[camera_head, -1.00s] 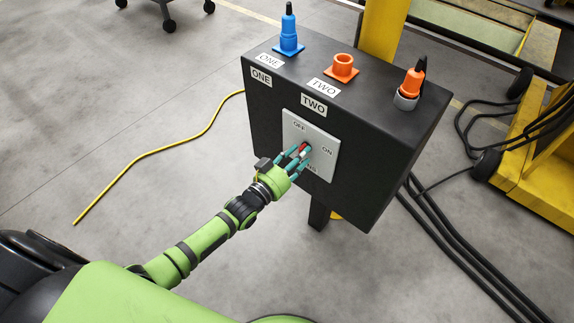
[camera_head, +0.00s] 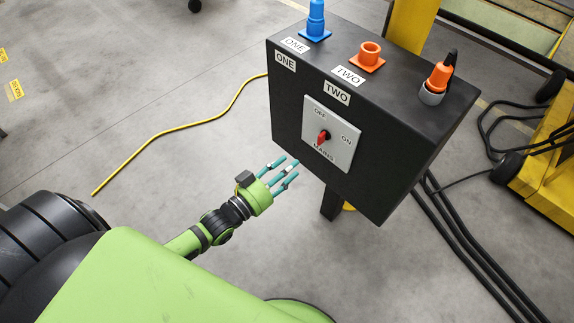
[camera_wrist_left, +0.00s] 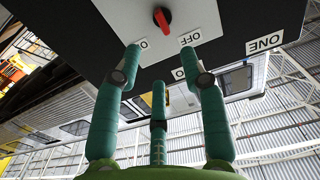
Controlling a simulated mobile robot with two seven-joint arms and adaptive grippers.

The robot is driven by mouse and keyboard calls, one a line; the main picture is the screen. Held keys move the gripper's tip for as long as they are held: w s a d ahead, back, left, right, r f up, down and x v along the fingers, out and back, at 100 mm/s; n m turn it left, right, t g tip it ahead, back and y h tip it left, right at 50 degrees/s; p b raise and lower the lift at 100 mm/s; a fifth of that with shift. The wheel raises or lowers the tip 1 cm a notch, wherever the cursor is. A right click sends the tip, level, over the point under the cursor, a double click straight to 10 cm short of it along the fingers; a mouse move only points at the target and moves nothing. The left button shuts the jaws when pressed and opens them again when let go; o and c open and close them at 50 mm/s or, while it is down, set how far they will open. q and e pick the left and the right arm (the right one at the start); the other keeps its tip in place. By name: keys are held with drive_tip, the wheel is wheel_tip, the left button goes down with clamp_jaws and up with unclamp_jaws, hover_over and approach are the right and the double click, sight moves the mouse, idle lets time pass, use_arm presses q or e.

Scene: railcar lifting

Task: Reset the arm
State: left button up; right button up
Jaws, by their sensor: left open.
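My left gripper (camera_head: 284,169) is green with teal fingers. It is open and empty, in front of and below-left of the white switch plate (camera_head: 345,128), apart from it. The plate is marked OFF, ON and MAINS and sits on the black box's front face. My right gripper is not in view.
The black box (camera_head: 400,155) stands on a post and carries a blue connector (camera_head: 315,25), an orange socket (camera_head: 368,57) and an orange plug (camera_head: 438,77). A yellow cable (camera_head: 170,130) lies on the floor. Black cables run at right. Floor left of the box is mostly clear.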

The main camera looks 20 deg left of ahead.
use_arm(q)
drive_tip(key=s+a+f+g+y, duration=0.2)
drive_tip(key=s+f, duration=0.2)
drive_tip(key=f, duration=0.4)
drive_tip(key=s+a+f+n+g+y+p, duration=0.1)
drive_tip(key=s+f+g, duration=0.2)
drive_tip(key=f, duration=0.5)
drive_tip(key=s+a+f+g+y, duration=0.2)
drive_tip(key=s+f, duration=0.2)
drive_tip(key=f, duration=0.5)
drive_tip(key=s+d+f+g, duration=0.1)
drive_tip(key=s+f+g, duration=0.3)
drive_tip(key=s, duration=0.9)
drive_tip(key=s+d+f+g+y, duration=0.1)
drive_tip(key=s+f+g, duration=0.4)
drive_tip(key=s, duration=0.8)
wheel_tip(320, 180, down, 4)
drive_tip(key=shift+r+p, duration=0.1)
drive_tip(key=shift+p, duration=0.25)
